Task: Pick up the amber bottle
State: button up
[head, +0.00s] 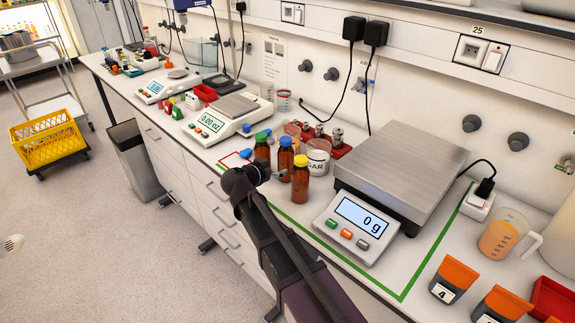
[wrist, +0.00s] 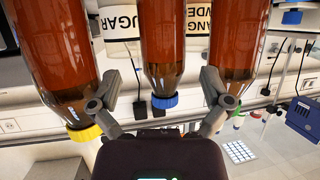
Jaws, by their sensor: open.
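Three amber bottles stand in a row on the bench in the head view: one with a yellow cap (head: 300,183), one with a blue cap (head: 286,160) and one with a green cap (head: 261,150). My gripper (head: 274,168) is in front of the row, partly hiding the lower parts of the farther bottles. The wrist view is upside down. There my open fingers (wrist: 161,88) are on either side of the blue-capped bottle (wrist: 160,45), with gaps showing. The yellow-capped bottle (wrist: 55,50) is left of the left finger. Another amber bottle (wrist: 238,50) is behind the right finger.
A white sugar jar (head: 318,158) stands close behind the bottles. A large scale (head: 405,165) reading 0 g is to their right, inside a green outline (head: 402,297). A smaller scale (head: 215,120) is to the left. A beaker (head: 500,235) of orange juice stands at far right.

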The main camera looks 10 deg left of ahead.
aim_at(285, 140)
jog(key=shift+b+x, duration=0.3)
jog(key=shift+x, duration=0.95)
jog(key=shift+b+x, duration=0.9)
jog(key=shift+x, duration=1.65)
jog(key=shift+w+a+r, duration=0.1)
jog(key=shift+a, duration=0.05)
jog(key=c, duration=1.1)
jog(key=shift+r, duration=0.15)
notch_tip(285, 140, up, 10)
jog(key=p, duration=1)
